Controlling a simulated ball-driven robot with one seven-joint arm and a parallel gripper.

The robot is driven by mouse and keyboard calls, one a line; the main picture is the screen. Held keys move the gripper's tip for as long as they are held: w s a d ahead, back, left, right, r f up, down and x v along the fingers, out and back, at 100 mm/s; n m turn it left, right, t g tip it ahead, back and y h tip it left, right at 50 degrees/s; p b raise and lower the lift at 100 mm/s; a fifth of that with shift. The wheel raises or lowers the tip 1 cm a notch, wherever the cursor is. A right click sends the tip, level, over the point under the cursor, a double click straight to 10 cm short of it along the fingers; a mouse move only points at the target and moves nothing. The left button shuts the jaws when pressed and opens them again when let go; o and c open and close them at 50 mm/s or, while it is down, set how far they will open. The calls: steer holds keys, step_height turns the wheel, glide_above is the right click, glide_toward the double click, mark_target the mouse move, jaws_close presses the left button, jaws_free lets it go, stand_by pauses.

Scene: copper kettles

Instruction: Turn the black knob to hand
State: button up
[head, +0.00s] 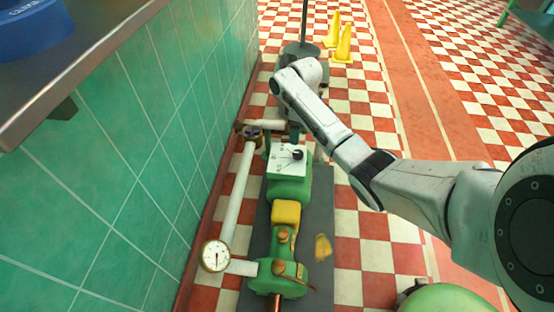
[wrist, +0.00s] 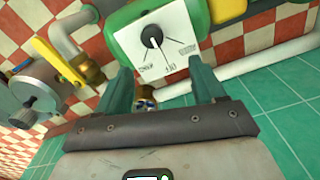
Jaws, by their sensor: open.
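The black knob (wrist: 152,36) sits on a white label plate (wrist: 170,62) on a green pump unit (wrist: 120,32). In the wrist view a pale mark on it seems to point down toward the middle of several labels, which are too small and tilted to read surely. The knob also shows in the head view (head: 297,155) on top of the green unit. My gripper (wrist: 162,74) is open and empty, its two green fingers apart. The knob lies beyond the fingertips, a little left of the middle, not touched. In the head view my wrist hangs just behind the plate.
White pipes (head: 239,190) with a dial gauge (head: 215,256) and a valve (head: 252,132) run left of the unit, by the green tiled wall (head: 140,150). A yellow box (head: 286,212) and copper fittings stand in front. Yellow cones (head: 343,45) stand behind.

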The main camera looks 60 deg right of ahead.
mark_target(298, 152)
steer(key=f+b, duration=0.2)
steer(key=f, duration=0.1)
steer(key=d+f+b, duration=0.1)
steer(key=f+b, duration=0.1)
steer(key=f, duration=0.2)
steer(key=f+b, duration=0.2)
steer(key=f, duration=0.2)
steer(key=shift+d, duration=0.15)
steer(key=c, duration=1.1)
